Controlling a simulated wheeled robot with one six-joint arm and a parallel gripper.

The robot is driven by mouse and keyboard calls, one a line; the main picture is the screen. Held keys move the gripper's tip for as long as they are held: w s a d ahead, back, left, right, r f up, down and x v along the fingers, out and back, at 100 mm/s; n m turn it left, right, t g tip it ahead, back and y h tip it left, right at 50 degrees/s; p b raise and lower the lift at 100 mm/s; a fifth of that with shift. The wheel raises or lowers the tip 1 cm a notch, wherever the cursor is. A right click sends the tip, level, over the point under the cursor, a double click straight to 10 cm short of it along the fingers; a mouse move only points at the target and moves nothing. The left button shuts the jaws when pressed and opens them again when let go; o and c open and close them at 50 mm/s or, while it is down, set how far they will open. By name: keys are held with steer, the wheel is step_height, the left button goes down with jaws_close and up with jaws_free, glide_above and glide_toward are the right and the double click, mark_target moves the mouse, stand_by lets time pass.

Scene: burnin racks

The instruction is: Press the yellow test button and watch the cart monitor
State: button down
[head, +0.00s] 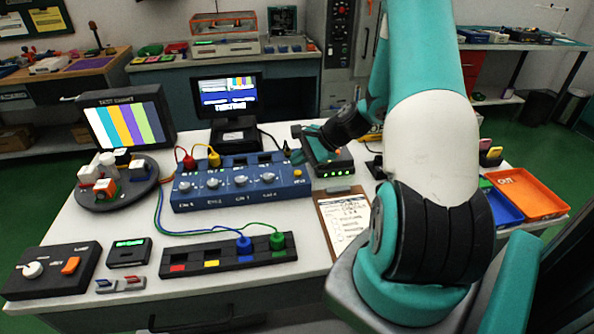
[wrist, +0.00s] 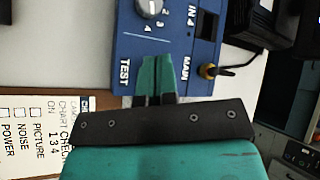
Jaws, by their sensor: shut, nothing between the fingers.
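The blue switcher box (head: 240,181) has a row of knobs and a small yellow button (head: 298,173) at its right end. In the wrist view the box (wrist: 130,45) carries TEST and MAIN labels, with my shut, empty gripper (wrist: 156,62) between them. The fingertips cover that spot, so the button is hidden there and I cannot tell whether they touch it. In the head view my gripper (head: 293,156) is over the box's right end. The small cart monitor (head: 226,98) is lit, with several panes, one of them colour bars.
A larger TEST CHART screen (head: 128,122) shows colour bars at left. A clipboard (head: 345,218) lies in front of the box's right end. A device with green lights (head: 330,166) stands close by. A patch strip (head: 215,256) with blue and green plugs lies in front.

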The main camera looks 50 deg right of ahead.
mark_target(298, 174)
steer(key=shift+r+p, duration=1.9)
steer(key=shift+r, duration=0.45)
steer(key=shift+f, duration=0.1)
steer(key=a+r+n+g+y, duration=0.1)
steer(key=a+r+n+g, duration=0.1)
steer(key=a+r+n, duration=0.6)
steer(key=a+r+n+g, duration=0.3)
steer(key=a+r+n, duration=0.1)
steer(key=a, duration=0.7)
steer(key=s+a+r+n+g+h, duration=0.1)
steer(key=s+a+r+n, duration=0.3)
steer(key=s+a+n, duration=0.3)
steer(key=s+a+r+n+g+h, duration=0.1)
steer(key=s+a+r+n, duration=0.3)
steer(key=s+a+n, duration=0.3)
steer(key=s+n, duration=0.1)
steer(key=s, duration=0.4)
steer(key=shift+r+g, duration=0.3)
steer(key=shift+a, duration=0.1)
